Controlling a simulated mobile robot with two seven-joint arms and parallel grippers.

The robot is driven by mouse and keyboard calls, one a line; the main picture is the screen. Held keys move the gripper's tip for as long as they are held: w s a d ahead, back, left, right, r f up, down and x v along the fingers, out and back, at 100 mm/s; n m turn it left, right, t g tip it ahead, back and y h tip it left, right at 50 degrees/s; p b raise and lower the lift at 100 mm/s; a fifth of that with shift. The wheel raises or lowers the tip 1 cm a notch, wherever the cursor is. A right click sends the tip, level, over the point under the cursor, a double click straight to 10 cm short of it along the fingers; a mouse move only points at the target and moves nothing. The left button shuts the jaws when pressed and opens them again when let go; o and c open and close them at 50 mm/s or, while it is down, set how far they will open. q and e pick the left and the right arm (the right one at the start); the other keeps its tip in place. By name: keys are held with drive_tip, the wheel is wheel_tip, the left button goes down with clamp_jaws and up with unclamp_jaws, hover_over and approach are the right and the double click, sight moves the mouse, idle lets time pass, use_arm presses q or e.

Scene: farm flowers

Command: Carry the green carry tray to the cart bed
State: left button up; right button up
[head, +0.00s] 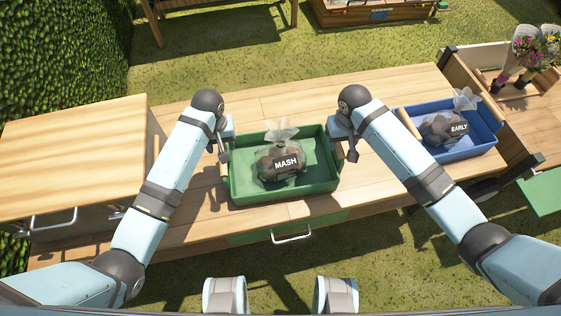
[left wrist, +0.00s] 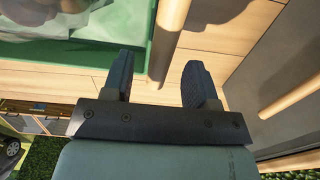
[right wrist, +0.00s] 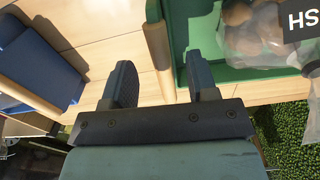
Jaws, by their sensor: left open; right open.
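The green carry tray (head: 285,204) sits on the wooden table and holds a clear bag labelled MASH (head: 283,165). My left gripper (head: 223,152) is open at the tray's left end. In the left wrist view, the tray's wooden handle (left wrist: 168,38) stands between the left fingers' directions, just ahead of the tips. My right gripper (head: 351,150) is open at the tray's right end. In the right wrist view, the other handle (right wrist: 158,45) lies between the open right fingers (right wrist: 160,80). Whether the fingers touch the handles I cannot tell. A wooden cart (head: 526,102) stands at the far right.
A blue tray (head: 468,150) with a bag labelled EARLY (head: 442,128) sits right of the green tray, by the cart. Flower bunches (head: 532,48) stand on the cart. A wooden cabinet (head: 75,145) borders the left. The table is bare behind the green tray.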

sight(340, 146)
use_arm(q)
drive_tip(key=shift+f, duration=2.5)
use_arm(e)
drive_tip(key=shift+f, duration=2.5)
use_arm(q)
clamp_jaws()
use_arm(e)
clamp_jaws()
use_arm(q)
drive_tip(key=shift+r, duration=0.1)
use_arm(e)
drive_tip(key=shift+r, duration=0.1)
